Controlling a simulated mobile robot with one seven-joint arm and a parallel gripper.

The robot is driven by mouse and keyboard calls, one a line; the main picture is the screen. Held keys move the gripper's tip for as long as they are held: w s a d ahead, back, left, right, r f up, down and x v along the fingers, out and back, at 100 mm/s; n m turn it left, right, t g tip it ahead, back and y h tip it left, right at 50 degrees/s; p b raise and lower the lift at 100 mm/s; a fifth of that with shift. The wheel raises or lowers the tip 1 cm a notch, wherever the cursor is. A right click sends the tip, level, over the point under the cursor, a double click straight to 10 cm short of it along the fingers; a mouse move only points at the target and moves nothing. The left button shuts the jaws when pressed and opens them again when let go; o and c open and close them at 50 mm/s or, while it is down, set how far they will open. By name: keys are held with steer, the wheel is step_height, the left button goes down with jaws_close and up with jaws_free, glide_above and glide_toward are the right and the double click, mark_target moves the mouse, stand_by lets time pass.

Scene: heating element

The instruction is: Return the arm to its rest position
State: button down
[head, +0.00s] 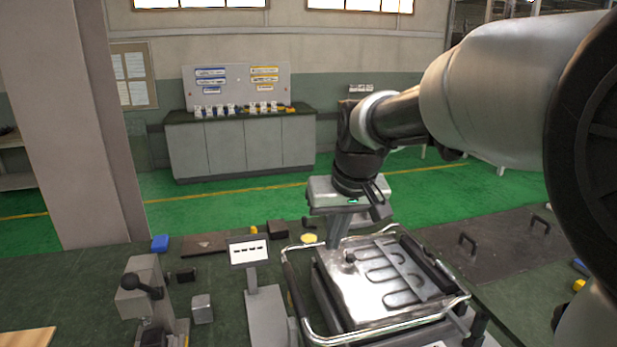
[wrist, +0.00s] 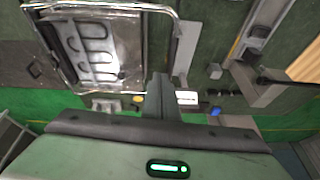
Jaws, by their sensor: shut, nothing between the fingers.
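My gripper (head: 336,232) is in the middle of the head view, pointing down at the far left corner of the metal heating element unit (head: 380,290). Its fingers are together with nothing between them. In the wrist view the shut fingers (wrist: 158,88) stand out over the bench, beside the unit (wrist: 98,50). From these views I cannot tell whether the fingertips are clear of the unit's rail. My arm reaches in from the right of the head view.
A small sign on a stand (head: 248,250) is left of the unit. A grey lever device (head: 145,300) stands at the front left. A dark plate with handles (head: 490,250) lies at the right. A cabinet (head: 240,145) stands behind, across green floor.

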steer(key=s+d+r+m+p, duration=0.1)
steer(key=s+d, duration=0.3)
steer(key=s, duration=0.6)
steer(key=s+d+r+m+t+h+p, duration=0.1)
steer(key=s+d, duration=0.4)
steer(key=s, duration=0.6)
steer(key=shift+s+d+r+t+h+p, duration=0.2)
steer(key=shift+s+r+t+h+p, duration=0.1)
steer(key=shift+r, duration=0.3)
